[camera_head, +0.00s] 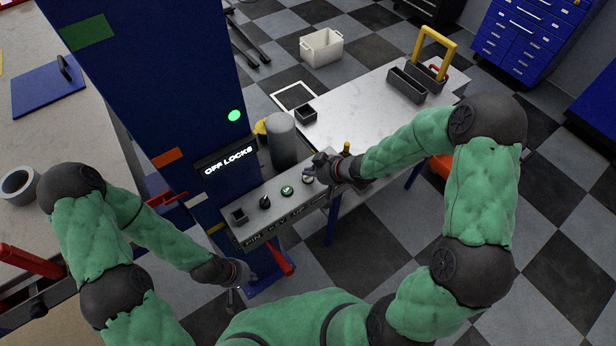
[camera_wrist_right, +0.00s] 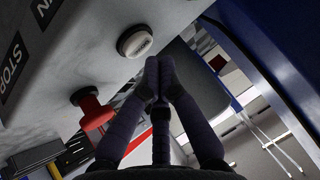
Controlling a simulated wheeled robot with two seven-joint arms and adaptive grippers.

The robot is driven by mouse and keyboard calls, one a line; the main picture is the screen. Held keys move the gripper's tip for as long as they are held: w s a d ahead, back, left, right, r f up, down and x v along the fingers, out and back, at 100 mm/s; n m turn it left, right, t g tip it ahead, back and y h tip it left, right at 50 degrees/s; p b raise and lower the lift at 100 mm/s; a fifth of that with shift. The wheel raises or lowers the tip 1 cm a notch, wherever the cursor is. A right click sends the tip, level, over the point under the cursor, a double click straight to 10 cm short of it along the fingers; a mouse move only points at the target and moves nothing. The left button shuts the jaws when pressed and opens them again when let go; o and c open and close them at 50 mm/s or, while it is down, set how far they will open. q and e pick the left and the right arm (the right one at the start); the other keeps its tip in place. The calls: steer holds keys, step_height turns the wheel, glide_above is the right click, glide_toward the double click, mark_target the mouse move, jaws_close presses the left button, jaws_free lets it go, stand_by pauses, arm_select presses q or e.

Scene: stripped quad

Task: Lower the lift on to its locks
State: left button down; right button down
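The lift's blue column (camera_head: 155,75) carries a dark display (camera_head: 226,161) reading "OFF LOCKS" and a lit green lamp (camera_head: 234,116). Below it, a grey control panel (camera_head: 275,207) holds a black knob (camera_head: 265,202), a green button (camera_head: 287,191) and a white button (camera_head: 308,178). My right gripper (camera_head: 318,168) is at the panel's right end, close to the white button. In the right wrist view its fingers (camera_wrist_right: 153,72) are together, just below the white button (camera_wrist_right: 136,41); contact cannot be told. My left gripper (camera_head: 236,288) is low, near a red lever (camera_head: 278,258); its fingers are unclear.
A grey cylinder (camera_head: 283,138) stands behind the panel. A pale table (camera_head: 360,110) with black trays is beyond it. A workbench (camera_head: 30,135) is at left. The right wrist view shows a red knob (camera_wrist_right: 93,108) beside the fingers. Checkered floor is open at right.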

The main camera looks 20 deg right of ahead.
mark_target(310, 179)
steer(key=shift+f, duration=0.4)
steer(key=shift+f+b, duration=0.4)
steer(key=shift+f, duration=0.05)
stand_by(1.8)
steer(key=shift+r, duration=0.15)
steer(key=shift+r+p, duration=0.7)
steer(key=shift+p, duration=0.3)
steer(key=shift+r, duration=0.1)
step_height(310, 179, up, 5)
steer(key=p, duration=0.5)
